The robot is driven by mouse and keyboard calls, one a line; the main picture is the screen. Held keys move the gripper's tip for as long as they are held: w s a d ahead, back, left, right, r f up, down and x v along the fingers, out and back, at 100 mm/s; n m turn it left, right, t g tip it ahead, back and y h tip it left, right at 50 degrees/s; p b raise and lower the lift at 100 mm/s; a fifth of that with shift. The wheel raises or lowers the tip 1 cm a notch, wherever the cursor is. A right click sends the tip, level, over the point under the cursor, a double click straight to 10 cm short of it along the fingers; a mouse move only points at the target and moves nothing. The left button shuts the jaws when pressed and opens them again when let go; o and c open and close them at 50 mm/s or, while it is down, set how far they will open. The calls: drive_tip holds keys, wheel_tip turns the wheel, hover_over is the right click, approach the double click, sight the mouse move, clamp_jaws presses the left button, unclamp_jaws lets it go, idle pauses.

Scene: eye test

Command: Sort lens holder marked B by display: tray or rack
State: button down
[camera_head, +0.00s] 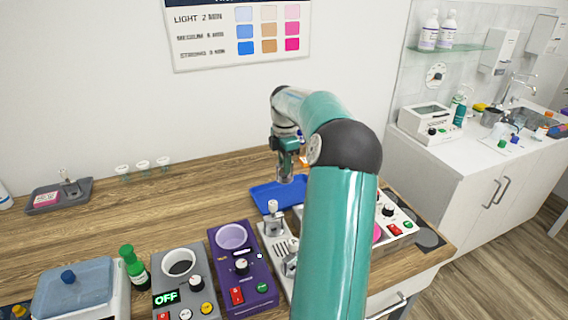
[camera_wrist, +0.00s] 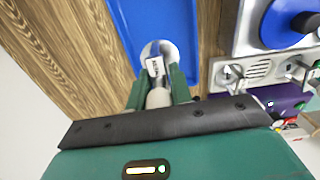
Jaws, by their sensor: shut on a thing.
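My gripper (camera_head: 287,166) hangs over the far part of the bench, above the blue tray (camera_head: 263,197). In the wrist view my gripper (camera_wrist: 156,84) is shut on a pale lens holder (camera_wrist: 157,97) with a small dark-lettered label at its far end; I cannot read the letter. The blue tray (camera_wrist: 133,20) lies beyond the fingertips; I cannot tell whether the holder touches it. A grey box has a display (camera_head: 166,298) that reads OFF in green. A metal stand with slots (camera_head: 279,240) stands in front of the tray, partly behind my arm; I cannot tell if it is the rack.
A purple device (camera_head: 240,265), a green-capped bottle (camera_head: 133,267) and a blue-topped scale (camera_head: 73,290) line the front. A grey tray (camera_head: 58,197) and small glass cups (camera_head: 143,167) stand at the back left. The left middle of the bench is clear.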

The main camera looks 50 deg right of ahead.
sight(285, 178)
drive_tip(key=shift+s+a+r, duration=0.1)
drive_tip(key=shift+s+r, duration=0.15)
drive_tip(key=shift+r, duration=0.05)
drive_tip(key=shift+f, duration=0.2)
drive_tip(key=shift+w+d+f, duration=0.2)
drive_tip(key=shift+f, duration=0.2)
drive_tip(key=shift+s+a+f, duration=0.1)
drive_tip(key=shift+a+f, duration=0.05)
drive_tip(key=shift+f, duration=0.05)
drive_tip(key=shift+s+f, duration=0.1)
drive_tip(key=shift+f, duration=2.85)
drive_tip(key=shift+f, duration=0.3)
